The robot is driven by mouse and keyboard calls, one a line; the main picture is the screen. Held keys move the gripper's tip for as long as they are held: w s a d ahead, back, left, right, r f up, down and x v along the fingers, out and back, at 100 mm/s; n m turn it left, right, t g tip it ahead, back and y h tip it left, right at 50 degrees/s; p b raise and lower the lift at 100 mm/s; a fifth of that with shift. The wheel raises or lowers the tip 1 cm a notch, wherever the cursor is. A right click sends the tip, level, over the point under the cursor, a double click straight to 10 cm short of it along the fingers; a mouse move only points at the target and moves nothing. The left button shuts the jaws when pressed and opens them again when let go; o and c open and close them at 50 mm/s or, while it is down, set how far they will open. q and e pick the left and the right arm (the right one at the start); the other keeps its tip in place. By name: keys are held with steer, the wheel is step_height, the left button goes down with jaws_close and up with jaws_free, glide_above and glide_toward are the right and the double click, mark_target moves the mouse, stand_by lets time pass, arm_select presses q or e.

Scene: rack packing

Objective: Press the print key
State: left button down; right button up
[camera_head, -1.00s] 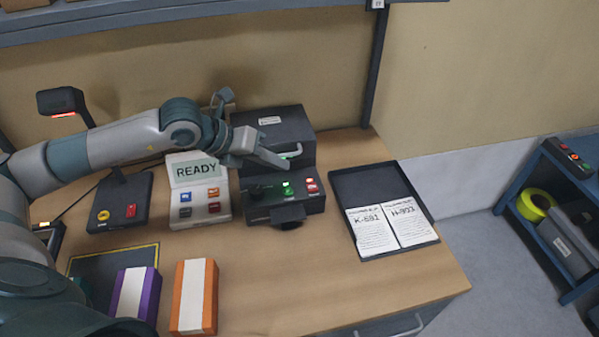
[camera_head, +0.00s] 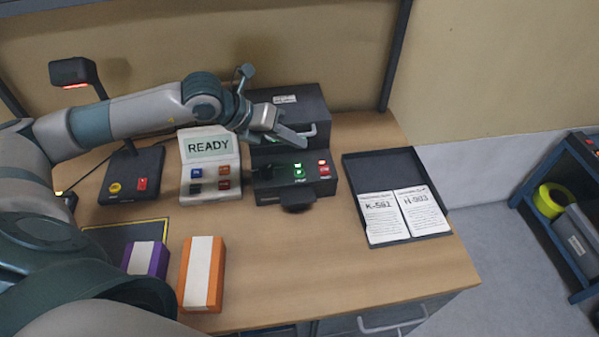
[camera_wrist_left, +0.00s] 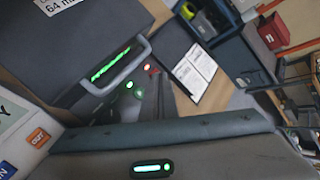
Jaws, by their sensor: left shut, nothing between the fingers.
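The label printer (camera_head: 285,108) is a dark box at the back of the desk, with a lower front panel (camera_head: 270,190). A green-lit key (camera_head: 299,172) and a red-lit key (camera_head: 324,168) sit on that panel; their lettering is too small to read. Both lights also show in the left wrist view, green (camera_wrist_left: 129,85) and red (camera_wrist_left: 147,67). My left gripper (camera_head: 303,142) is shut and empty. In the head view its tips appear just behind and above the green key, apart from it. My right gripper is not in view.
A white console (camera_head: 209,170) reading READY stands left of the printer, with several coloured keys. A scanner stand (camera_head: 130,172) is farther left. A black tray (camera_head: 385,163) with two slips is at right. Purple (camera_head: 146,259) and orange (camera_head: 202,273) boxes stand in front.

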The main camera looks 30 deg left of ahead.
arm_select(q)
steer(key=b, duration=0.3)
glide_above(299, 173)
steer(key=f, duration=0.4)
steer(key=a+f, duration=0.1)
steer(key=f, duration=0.1)
steer(key=shift+s+f, duration=0.15)
steer(key=shift+s, duration=0.25)
steer(key=shift+f+b, duration=0.45)
steer(key=shift+f, duration=0.15)
stand_by(0.8)
steer(key=shift+f+b, duration=0.45)
steer(key=shift+b, duration=0.3)
stand_by(0.4)
